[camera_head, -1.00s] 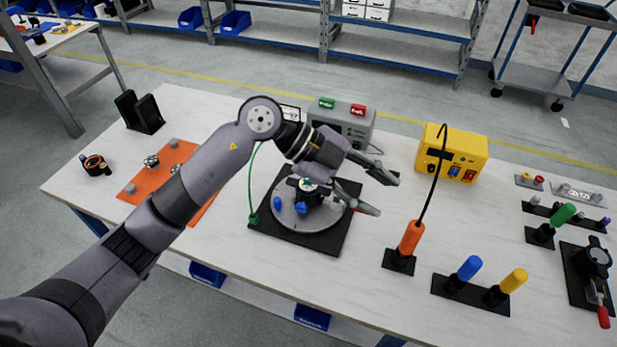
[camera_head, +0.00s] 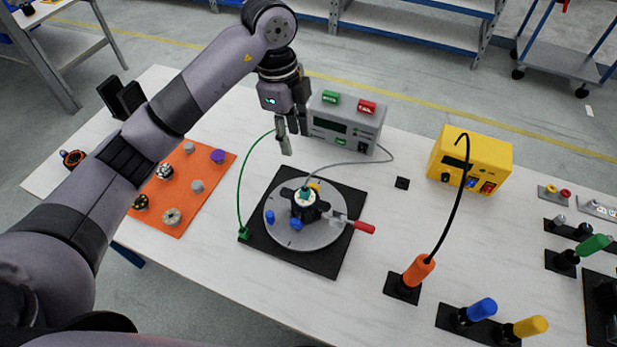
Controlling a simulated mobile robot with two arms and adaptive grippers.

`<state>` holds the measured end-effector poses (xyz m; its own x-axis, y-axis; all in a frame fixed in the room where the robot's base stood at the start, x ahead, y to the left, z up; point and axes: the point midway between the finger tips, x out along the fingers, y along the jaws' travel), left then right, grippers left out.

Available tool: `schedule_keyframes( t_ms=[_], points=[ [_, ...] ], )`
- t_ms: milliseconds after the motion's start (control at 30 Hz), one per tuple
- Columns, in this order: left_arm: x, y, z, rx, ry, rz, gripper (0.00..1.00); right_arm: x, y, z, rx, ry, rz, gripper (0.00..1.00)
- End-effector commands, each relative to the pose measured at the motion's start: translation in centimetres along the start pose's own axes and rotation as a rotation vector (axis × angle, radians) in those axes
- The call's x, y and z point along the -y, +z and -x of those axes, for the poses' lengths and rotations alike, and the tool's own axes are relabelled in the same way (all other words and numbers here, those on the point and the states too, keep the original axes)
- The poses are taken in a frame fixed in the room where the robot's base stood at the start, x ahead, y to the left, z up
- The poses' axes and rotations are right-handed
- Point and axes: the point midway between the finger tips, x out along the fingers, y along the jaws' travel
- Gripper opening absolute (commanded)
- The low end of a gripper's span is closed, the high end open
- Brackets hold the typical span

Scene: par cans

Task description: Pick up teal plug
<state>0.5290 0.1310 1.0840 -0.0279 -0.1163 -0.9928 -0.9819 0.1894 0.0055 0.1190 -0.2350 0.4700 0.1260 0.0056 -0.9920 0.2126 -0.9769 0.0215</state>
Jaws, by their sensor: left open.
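The teal plug (camera_head: 306,191) is small and stands on top of the white part in the black holder (camera_head: 311,209), at the middle of the round grey turntable (camera_head: 281,236). A thin grey cable runs from near the plug to the right and back. My left gripper (camera_head: 293,141) points down, open and empty, above and behind the turntable, in front of the grey tester box. It is apart from the plug, which is not covered. My right gripper is not in view.
The grey tester box (camera_head: 352,120) stands behind the turntable, and a yellow power box (camera_head: 486,153) is at the right. A red-handled clamp (camera_head: 363,227) sticks out rightwards. An orange-handled tool (camera_head: 417,272) stands front right. An orange mat (camera_head: 186,213) with small parts lies left.

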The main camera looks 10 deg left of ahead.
Motion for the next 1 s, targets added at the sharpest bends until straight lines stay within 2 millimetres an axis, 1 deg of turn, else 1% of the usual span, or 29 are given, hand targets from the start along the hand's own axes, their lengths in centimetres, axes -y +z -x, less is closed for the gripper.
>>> schedule_keyframes(
  t_ms=[133,200,300,367,467,533,600,733,867,967,1000],
  points=[
    [-0.2,-0.2,-2.5,-0.004,0.008,0.000,0.40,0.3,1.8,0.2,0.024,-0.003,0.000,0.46],
    [-0.2,-0.2,-4.1,-0.005,0.010,0.000,0.40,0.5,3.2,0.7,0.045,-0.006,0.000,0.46],
    [-0.2,-0.1,-6.0,-0.002,0.009,0.001,0.40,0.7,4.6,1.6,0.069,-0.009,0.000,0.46],
    [-0.2,-0.1,-7.3,-0.002,0.008,0.000,0.40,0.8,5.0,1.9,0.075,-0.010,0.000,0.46],
    [-0.2,-0.2,-9.3,-0.002,0.007,-0.001,0.40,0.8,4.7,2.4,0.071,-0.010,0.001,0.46],
    [-0.1,-0.2,-10.4,-0.002,0.005,0.000,0.40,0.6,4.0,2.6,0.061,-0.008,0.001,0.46],
    [-0.1,-0.2,-11.1,-0.003,0.004,-0.001,0.40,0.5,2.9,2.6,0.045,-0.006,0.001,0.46],
    [-0.1,-0.2,-11.9,-0.002,0.003,-0.002,0.40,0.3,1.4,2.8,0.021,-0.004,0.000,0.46],
    [-0.1,-0.4,-13.1,-0.003,0.007,0.000,0.40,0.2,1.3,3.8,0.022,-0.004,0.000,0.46],
    [0.0,-0.7,-14.7,-0.003,0.007,-0.001,0.40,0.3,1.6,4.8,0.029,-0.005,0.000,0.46],
    [0.0,-0.6,-15.4,-0.003,0.006,-0.001,0.40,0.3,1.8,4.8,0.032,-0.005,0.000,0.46]
  ],
)
